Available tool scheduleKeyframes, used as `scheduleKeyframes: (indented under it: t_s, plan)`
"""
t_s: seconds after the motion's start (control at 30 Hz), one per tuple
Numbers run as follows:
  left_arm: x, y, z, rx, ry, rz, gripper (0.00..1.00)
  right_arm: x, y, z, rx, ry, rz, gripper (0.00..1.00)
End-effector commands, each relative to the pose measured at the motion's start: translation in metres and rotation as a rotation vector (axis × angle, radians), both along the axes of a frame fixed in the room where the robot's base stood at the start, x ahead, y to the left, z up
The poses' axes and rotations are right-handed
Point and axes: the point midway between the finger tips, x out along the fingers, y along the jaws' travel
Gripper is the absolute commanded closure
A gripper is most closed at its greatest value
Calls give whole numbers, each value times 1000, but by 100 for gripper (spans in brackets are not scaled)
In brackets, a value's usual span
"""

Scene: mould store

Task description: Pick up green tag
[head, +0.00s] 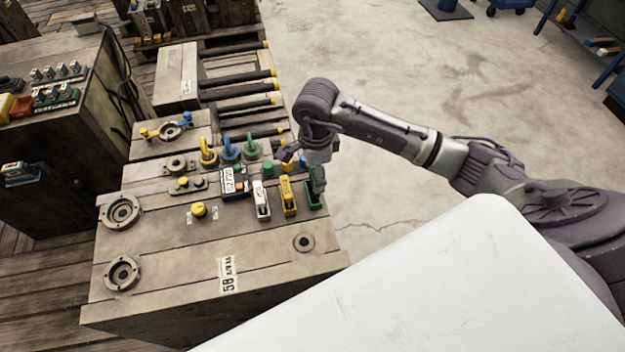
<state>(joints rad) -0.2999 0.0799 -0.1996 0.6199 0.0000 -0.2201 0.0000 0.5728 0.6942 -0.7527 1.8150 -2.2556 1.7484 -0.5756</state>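The green tag (311,201) is the rightmost of a row of tags on the top of the wooden mould block, near its right edge. A yellow tag (288,197) and a white tag (261,201) are to its left. My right gripper (302,169) is over this right edge with its fingers spread apart. One finger is at the upper end of the green tag and hides part of it; I cannot tell if they touch. I see nothing held between the fingers. My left gripper is not in view.
The wooden block (165,262) also bears a yellow knob (198,209), metal rings, a black-and-white labelled box (234,183), and yellow, blue and green ring handles behind the tags. Another block (75,140) stands at left.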

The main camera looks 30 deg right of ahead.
Motion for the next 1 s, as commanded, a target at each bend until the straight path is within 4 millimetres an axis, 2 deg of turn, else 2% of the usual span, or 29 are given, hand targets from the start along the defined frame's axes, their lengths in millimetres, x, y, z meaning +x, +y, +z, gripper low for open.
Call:
scheduleKeyframes:
  t_s: [0.03,0.2,0.5,0.7,1.0]
  plan:
    - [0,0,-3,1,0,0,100,-13,-8,3,-7,4,1,65]
    - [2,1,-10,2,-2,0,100,-46,-26,25,-7,4,0,65]
    - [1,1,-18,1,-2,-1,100,-87,-47,53,-6,7,-1,65]
    - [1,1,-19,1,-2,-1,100,-96,-51,61,-5,6,-1,65]
    - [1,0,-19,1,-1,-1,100,-97,-51,62,-2,7,0,65]
